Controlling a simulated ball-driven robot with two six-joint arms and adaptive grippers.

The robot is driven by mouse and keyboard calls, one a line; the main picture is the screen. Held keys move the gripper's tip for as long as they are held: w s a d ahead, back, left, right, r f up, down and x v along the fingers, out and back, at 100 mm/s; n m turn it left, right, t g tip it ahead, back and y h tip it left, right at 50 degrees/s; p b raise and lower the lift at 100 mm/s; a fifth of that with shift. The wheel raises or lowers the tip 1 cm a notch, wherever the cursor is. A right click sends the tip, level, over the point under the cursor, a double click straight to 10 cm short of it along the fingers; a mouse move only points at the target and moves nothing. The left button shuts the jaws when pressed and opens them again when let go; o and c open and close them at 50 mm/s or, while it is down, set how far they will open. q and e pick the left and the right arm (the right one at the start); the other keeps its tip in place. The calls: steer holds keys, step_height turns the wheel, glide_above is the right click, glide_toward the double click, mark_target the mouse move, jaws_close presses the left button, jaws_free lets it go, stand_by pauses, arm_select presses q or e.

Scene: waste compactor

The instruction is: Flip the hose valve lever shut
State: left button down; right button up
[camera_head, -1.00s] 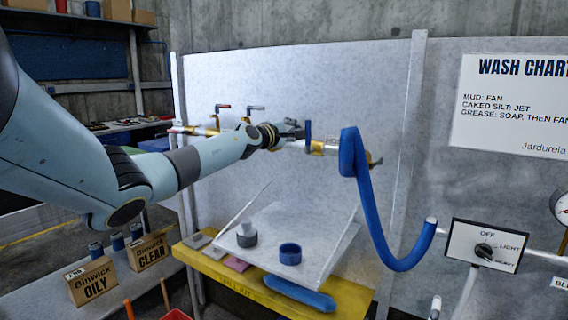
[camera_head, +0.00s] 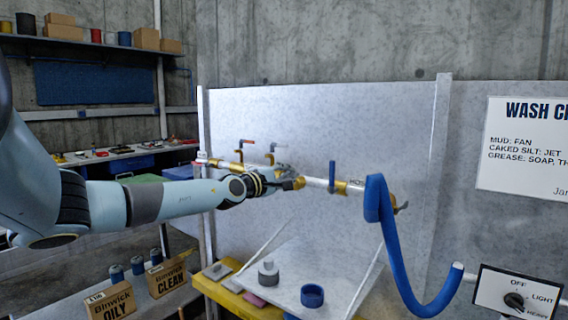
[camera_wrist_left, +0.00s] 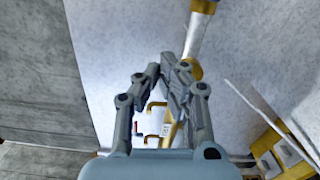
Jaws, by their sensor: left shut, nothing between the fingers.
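The hose valve lever (camera_head: 332,176) is a blue bar that stands upright across the pipe, on a brass valve body (camera_head: 342,187) near the hose's end of the pipe. My left gripper (camera_head: 297,183) is shut and empty. In the head view it lies along the pipe to the left of the lever, with a gap between them. In the left wrist view its fingers (camera_wrist_left: 163,70) are together in front of the white pipe (camera_wrist_left: 194,36) and brass fittings; I cannot make out the blue lever there. My right gripper is not in view.
A blue hose (camera_head: 378,205) hangs from the pipe's right end. A sloped tray (camera_head: 335,270) with a blue ring (camera_head: 312,295) is below. A dial box (camera_head: 518,293) stands right.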

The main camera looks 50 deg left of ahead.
arm_select(q)
steer(key=shift+v, duration=0.8)
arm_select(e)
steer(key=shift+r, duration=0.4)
arm_select(q)
steer(key=shift+f, duration=0.1)
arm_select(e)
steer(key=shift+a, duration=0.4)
